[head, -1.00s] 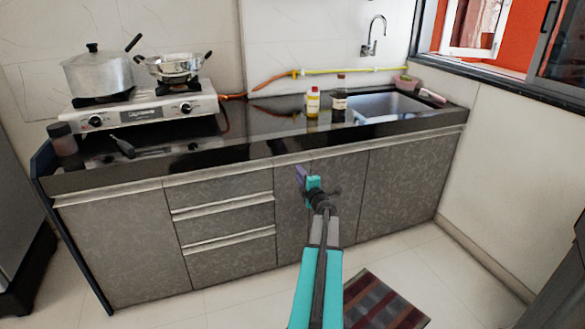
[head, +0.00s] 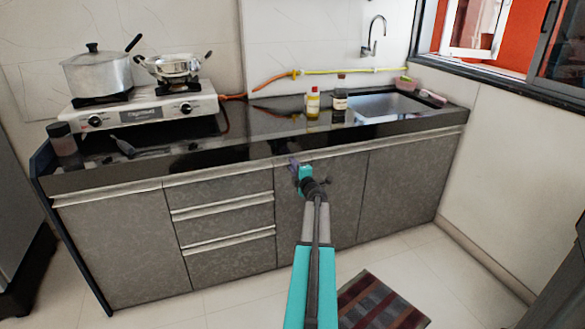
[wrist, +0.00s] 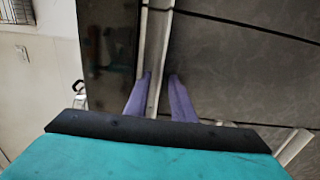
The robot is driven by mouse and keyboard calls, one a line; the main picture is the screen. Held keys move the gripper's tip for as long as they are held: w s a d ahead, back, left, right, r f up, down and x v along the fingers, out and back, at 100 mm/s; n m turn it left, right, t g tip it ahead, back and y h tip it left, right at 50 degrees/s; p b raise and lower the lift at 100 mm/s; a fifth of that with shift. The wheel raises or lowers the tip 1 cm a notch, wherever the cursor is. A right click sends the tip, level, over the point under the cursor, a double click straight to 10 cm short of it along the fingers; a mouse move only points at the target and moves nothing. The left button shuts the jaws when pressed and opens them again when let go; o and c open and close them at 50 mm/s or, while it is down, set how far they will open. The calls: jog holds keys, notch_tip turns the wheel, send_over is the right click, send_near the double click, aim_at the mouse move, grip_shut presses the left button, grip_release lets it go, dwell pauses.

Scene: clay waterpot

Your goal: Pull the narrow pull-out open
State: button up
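My gripper (head: 293,163) is at the top of the pull-out, just under the counter edge. In the wrist view the purple fingers (wrist: 160,77) are apart, on either side of the handle strip. I cannot tell whether they touch it. My arm hides part of the panel's right side in the head view.
Several drawers (head: 222,192) are on the left and a cabinet door (head: 410,185) on the right. The black countertop (head: 235,148) overhangs above. A striped mat (head: 385,305) lies on the floor beside my arm. The floor before the drawers is clear.

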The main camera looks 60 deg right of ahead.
jog(key=shift+c, duration=0.2)
grip_shut()
dwell(1.2)
jog(key=shift+a, duration=0.25)
